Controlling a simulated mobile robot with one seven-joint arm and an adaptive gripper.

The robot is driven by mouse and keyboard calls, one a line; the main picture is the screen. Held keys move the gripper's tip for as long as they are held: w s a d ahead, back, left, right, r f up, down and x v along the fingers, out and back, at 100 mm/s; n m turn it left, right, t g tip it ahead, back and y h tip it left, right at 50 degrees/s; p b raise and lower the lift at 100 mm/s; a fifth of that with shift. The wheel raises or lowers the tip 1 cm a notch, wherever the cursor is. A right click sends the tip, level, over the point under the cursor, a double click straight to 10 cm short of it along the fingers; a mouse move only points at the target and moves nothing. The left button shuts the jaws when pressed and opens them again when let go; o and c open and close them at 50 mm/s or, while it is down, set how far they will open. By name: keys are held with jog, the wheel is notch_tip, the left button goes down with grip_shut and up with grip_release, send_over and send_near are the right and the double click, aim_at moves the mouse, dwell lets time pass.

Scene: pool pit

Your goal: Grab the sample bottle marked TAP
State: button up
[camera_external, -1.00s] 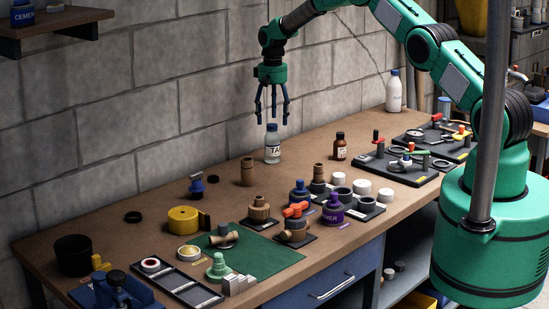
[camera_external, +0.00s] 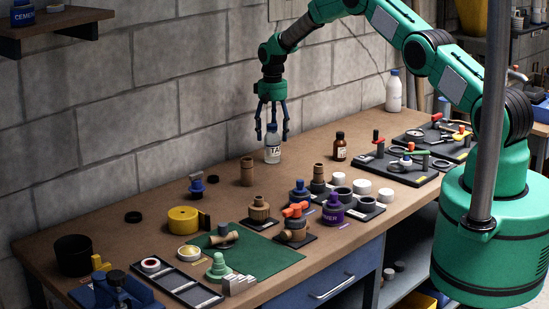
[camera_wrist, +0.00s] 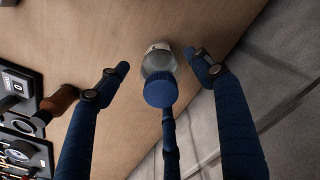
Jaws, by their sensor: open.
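The sample bottle (camera_external: 272,152) is clear with a blue cap and a white label, of which "TA" can be read. It stands upright on the workbench near the wall. My gripper (camera_external: 271,136) is open, pointing down, with its blue fingers around the bottle's upper part. In the wrist view the bottle (camera_wrist: 160,75) shows its blue cap between the spread fingers of my gripper (camera_wrist: 160,70), with gaps on the left and right. I cannot tell whether the third finger, just below the cap in that view, touches it.
A brown bottle (camera_external: 340,146) stands to the right of the sample bottle, and a brown fitting (camera_external: 247,171) to its left. A white bottle with a blue cap (camera_external: 393,92) is at the back. The block wall (camera_external: 150,110) is close behind. Several fittings crowd the bench front.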

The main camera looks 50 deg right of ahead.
aim_at(272, 143)
jog(key=shift+a+f, duration=0.15)
jog(key=shift+f, duration=2.15)
jog(key=c, duration=1.3)
jog(key=shift+r, duration=0.2)
jog(key=shift+c, duration=0.2)
jog(key=shift+r, duration=0.85)
jog(key=shift+s+r, duration=0.1)
jog(key=shift+r, duration=0.7)
jog(key=s+a+r+b, duration=0.1)
jog(key=s+a, duration=0.1)
jog(key=s, duration=1.3)
jog(key=shift+s+a+r, duration=0.2)
jog(key=shift+s+a, duration=0.1)
